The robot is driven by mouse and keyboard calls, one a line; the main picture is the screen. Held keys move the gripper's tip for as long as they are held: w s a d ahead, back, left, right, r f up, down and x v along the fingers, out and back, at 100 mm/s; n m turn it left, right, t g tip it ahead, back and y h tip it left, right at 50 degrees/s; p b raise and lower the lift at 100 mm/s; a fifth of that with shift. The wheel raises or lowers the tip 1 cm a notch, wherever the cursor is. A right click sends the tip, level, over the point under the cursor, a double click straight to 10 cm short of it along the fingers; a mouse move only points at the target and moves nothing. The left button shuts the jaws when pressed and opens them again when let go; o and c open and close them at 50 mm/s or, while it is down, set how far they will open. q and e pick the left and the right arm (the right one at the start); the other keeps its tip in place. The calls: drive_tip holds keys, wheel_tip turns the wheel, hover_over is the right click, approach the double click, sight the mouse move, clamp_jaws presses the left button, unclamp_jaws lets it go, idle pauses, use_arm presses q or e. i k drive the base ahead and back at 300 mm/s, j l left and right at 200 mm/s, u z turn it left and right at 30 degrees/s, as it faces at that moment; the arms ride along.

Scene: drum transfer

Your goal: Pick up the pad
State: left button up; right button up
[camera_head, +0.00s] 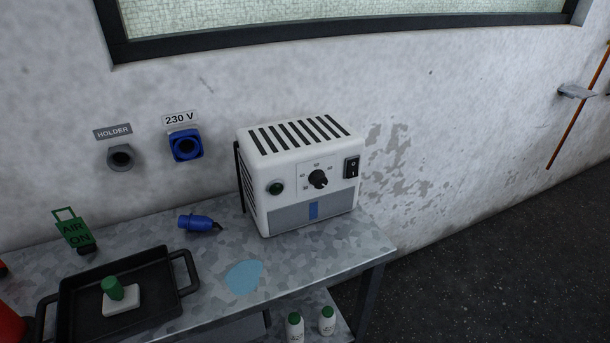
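A white pad-like block (122,301) with a green knob on top lies in a black tray (84,276) with side handles. The tray stands on the left part of a grey metal table (345,237). A flat light blue patch (243,277) lies on the table to the right of the tray. I cannot tell for sure which of the two is the pad; the white block looks more like one. Neither of my grippers is in view.
A white box with a dial (299,175) stands at the table's back right. A blue plug (196,222) and a green "AIR ON" tag (73,229) are behind the tray. White bottles (295,327) stand below. Something red (8,322) is at the left edge.

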sight(117, 299)
drive_tip(key=k+u, duration=0.15)
drive_tip(key=u, duration=1.2)
